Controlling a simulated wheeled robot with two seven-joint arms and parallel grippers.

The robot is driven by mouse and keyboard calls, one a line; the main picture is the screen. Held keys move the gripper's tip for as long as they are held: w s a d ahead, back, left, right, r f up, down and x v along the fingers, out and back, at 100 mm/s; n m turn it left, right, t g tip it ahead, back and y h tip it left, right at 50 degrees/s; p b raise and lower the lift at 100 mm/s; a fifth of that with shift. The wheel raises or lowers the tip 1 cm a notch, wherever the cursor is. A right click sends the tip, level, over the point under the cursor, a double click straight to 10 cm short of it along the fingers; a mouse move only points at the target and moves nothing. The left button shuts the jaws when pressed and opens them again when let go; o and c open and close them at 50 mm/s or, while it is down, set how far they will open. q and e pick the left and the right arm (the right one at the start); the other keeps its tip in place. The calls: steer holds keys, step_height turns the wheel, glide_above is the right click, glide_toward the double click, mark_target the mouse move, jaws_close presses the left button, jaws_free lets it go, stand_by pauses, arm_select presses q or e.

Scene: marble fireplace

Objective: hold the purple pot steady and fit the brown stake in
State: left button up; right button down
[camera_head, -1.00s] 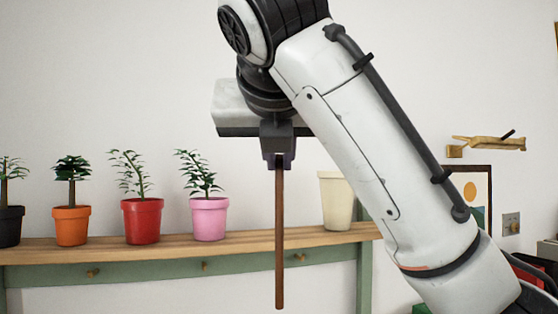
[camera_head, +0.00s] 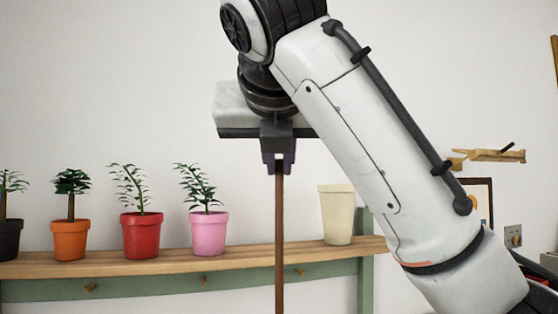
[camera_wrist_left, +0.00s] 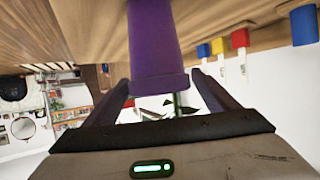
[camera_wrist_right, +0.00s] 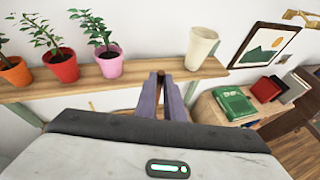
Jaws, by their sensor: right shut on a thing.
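The purple pot (camera_wrist_left: 157,45) shows upside down in the left wrist view, with a green stem and leaves at its rim. My left gripper (camera_wrist_left: 160,80) has one finger on each side of it near the rim; whether they press on it is unclear. The pot and left gripper are outside the head view. My right gripper (camera_head: 279,165) is shut on the top of the brown stake (camera_head: 279,235), which hangs upright below it. The stake's lower end is cut off by the head view's bottom edge. In the right wrist view the fingers (camera_wrist_right: 163,98) hide most of the stake.
A wooden shelf (camera_head: 130,262) along the wall carries a pink pot (camera_head: 208,233), a red pot (camera_head: 141,235), an orange pot (camera_head: 70,240), a black pot and an empty cream pot (camera_head: 337,215). A green box (camera_wrist_right: 234,104) and books stand at right in the right wrist view.

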arm_select(q)
steer(key=shift+a+r, duration=0.1)
steer(key=v, duration=1.1)
steer(key=shift+s+a, duration=0.25)
steer(key=shift+s, duration=0.1)
